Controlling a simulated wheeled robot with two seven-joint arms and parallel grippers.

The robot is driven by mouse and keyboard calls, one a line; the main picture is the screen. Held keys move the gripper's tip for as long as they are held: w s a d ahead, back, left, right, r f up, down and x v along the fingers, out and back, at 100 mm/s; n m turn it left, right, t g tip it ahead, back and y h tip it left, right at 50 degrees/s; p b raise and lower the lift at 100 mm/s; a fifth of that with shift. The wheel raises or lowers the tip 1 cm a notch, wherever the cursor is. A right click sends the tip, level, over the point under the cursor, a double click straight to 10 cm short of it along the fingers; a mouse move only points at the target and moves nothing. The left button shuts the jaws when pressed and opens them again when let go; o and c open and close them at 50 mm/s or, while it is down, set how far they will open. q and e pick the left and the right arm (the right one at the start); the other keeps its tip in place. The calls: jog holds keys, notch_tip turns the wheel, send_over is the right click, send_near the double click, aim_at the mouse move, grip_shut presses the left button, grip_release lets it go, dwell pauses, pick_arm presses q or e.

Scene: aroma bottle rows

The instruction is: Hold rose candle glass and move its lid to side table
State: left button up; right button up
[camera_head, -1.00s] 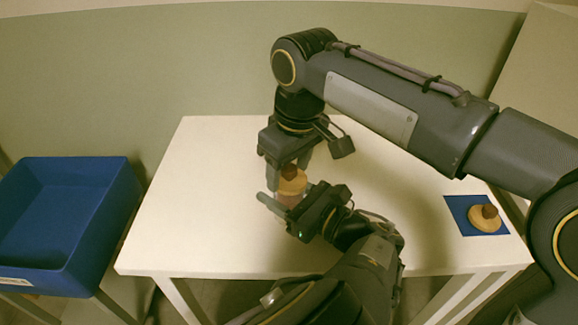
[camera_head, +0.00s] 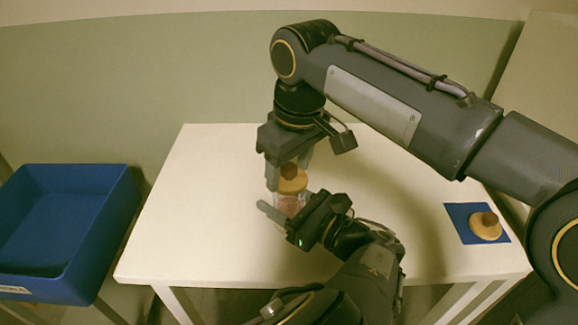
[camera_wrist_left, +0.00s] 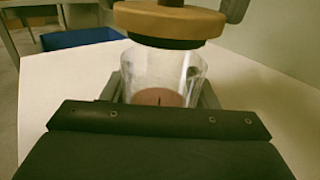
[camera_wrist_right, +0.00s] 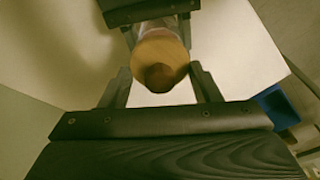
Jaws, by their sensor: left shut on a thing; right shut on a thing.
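The rose candle glass (camera_head: 289,205) stands upright near the middle of the white table, clear with pinkish wax and a wick in the left wrist view (camera_wrist_left: 160,97). My left gripper (camera_head: 284,203), coming from the bottom, is shut around it. Its round wooden lid (camera_head: 293,186), with a brown knob, is above the glass. In the left wrist view the lid (camera_wrist_left: 170,20) and its dark underside sit at or just above the rim. My right gripper (camera_head: 288,172), reaching down from above, is shut on the lid; the lid also shows in the right wrist view (camera_wrist_right: 158,55).
A blue mat (camera_head: 459,213) at the right of the white table (camera_head: 190,220) carries another wooden lid with a knob (camera_head: 485,227). A blue bin (camera_head: 60,220) stands left of the table. The table's left part is clear.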

aim_at(287, 165)
jog(key=shift+r, duration=2.05)
pick_arm(q)
jog(key=o, duration=1.5)
jog(key=shift+c, duration=0.2)
